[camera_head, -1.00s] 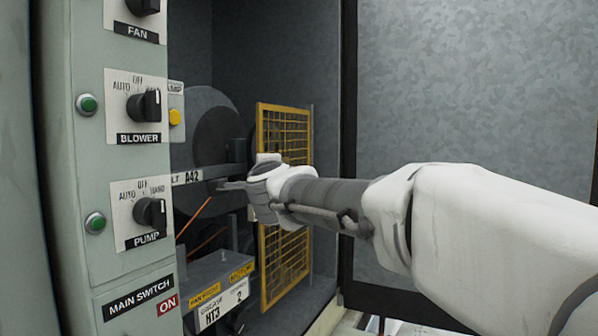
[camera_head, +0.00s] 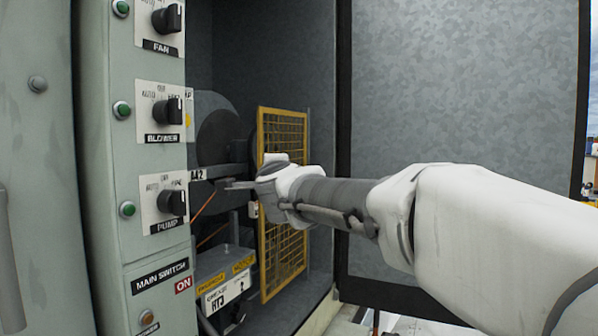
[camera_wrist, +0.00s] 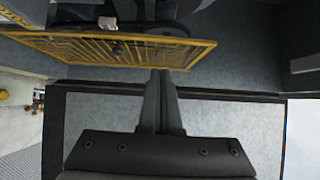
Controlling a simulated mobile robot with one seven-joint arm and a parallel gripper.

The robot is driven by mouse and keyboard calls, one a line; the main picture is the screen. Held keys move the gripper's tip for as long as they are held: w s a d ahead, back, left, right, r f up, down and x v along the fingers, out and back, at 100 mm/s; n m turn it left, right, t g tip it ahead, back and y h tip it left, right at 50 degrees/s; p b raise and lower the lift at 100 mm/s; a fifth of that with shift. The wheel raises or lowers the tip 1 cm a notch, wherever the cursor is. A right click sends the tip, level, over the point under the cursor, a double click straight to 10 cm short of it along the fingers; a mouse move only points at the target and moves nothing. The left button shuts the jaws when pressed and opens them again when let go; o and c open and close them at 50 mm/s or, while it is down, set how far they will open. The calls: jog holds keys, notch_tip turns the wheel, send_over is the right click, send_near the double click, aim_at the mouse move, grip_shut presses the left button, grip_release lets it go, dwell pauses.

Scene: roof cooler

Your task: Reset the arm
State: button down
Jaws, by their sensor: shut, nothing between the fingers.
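My arm reaches in from the right in the head view. My gripper (camera_head: 232,185) points left, level, in front of the open cabinet and the yellow mesh guard (camera_head: 283,240). In the wrist view my gripper (camera_wrist: 161,78) shows its two fingers together, with nothing between them. The mesh guard also shows in the wrist view (camera_wrist: 110,48), across the top beyond the fingertips. I cannot tell whether the fingertips touch anything, but no contact shows.
A control panel with FAN (camera_head: 168,18), BLOWER (camera_head: 168,111) and PUMP (camera_head: 172,202) knobs stands at left. A labelled grease box (camera_head: 222,278) sits low inside the cabinet. The open grey door (camera_head: 460,100) stands behind my arm at right.

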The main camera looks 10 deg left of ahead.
jog(key=s+d+f+n+g+h+p, duration=0.2)
jog(key=s+d+f+n+g, duration=0.2)
jog(key=s+d+f, duration=0.4)
jog(key=s+d+f+n+g+h+p, duration=0.2)
jog(key=s+d+f+n, duration=0.3)
jog(key=s+d, duration=0.7)
jog(key=s+d+f+n+g+h+p, duration=0.2)
jog(key=s+d+f+n+g, duration=0.3)
jog(key=s+d+f, duration=0.5)
jog(key=s, duration=0.4)
jog(key=shift+d+f+g, duration=0.15)
jog(key=shift+f+g, duration=0.15)
jog(key=shift+f, duration=0.05)
